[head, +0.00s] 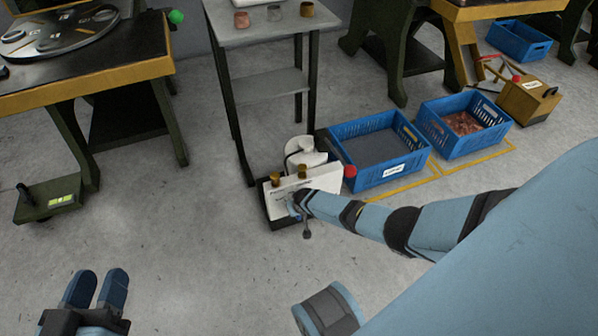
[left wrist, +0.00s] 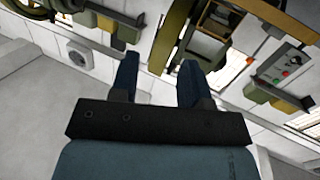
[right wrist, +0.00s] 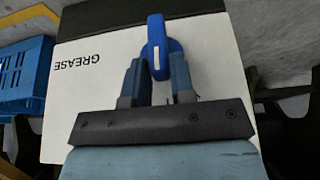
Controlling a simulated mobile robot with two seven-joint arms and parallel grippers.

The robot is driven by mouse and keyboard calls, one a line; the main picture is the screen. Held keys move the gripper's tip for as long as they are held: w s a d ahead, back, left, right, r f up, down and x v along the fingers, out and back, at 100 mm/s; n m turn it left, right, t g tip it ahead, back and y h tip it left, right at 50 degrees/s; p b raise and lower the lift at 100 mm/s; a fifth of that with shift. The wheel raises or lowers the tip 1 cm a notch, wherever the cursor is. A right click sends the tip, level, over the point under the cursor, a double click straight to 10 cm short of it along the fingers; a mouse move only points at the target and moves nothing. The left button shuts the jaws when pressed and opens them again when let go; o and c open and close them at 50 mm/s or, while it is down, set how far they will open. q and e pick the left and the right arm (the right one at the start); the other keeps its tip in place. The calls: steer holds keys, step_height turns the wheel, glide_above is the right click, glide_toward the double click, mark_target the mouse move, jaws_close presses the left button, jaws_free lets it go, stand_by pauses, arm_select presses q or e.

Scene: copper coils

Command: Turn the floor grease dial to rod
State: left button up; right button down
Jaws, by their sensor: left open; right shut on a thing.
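The floor grease unit is a white box (head: 273,193) on the floor beside the grey stand, with brass knobs on top. In the right wrist view its white panel (right wrist: 85,110) carries the word GREASE, upside down. The blue dial (right wrist: 156,30) stands on that panel, with a white mark on its near edge. My right gripper (right wrist: 160,85) is shut on the dial, one finger on each side. In the head view the gripper and dial are small at the box. The rod label cannot be made out. My left gripper (head: 97,285) is open and empty, low at the left.
A blue crate (head: 417,170) stands right of the unit, and another crate with copper pieces (head: 508,120) lies beyond. The grey stand (head: 268,86) rises behind the unit. A green floor box (head: 48,200) is at left. The middle floor is clear.

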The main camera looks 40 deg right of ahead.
arm_select(q)
steer(key=shift+f, duration=0.25)
arm_select(e)
steer(key=shift+d+f+y, duration=0.15)
steer(key=shift+d+y, duration=0.05)
steer(key=shift+y, duration=0.1)
steer(key=shift+d+f+y+b, duration=0.15)
steer(key=shift+y+b, duration=0.45)
steer(key=shift+b, duration=0.15)
arm_select(q)
steer(key=w+m+b, duration=0.1)
steer(key=w+a+r+m+t+h+b, duration=0.1)
steer(key=m+b, duration=0.1)
steer(key=shift+a, duration=0.25)
arm_select(e)
steer(key=m+t+y, duration=0.1)
steer(key=y, duration=0.1)
steer(key=d+t+y, duration=0.1)
steer(key=y, duration=0.2)
steer(key=shift+s+d+f+m, duration=0.15)
steer(key=shift+m, duration=0.25)
steer(key=shift+y, duration=0.3)
arm_select(q)
steer(key=shift+w+d+f+t, duration=0.1)
steer(key=shift+w+t, duration=0.05)
steer(key=shift+t, duration=0.15)
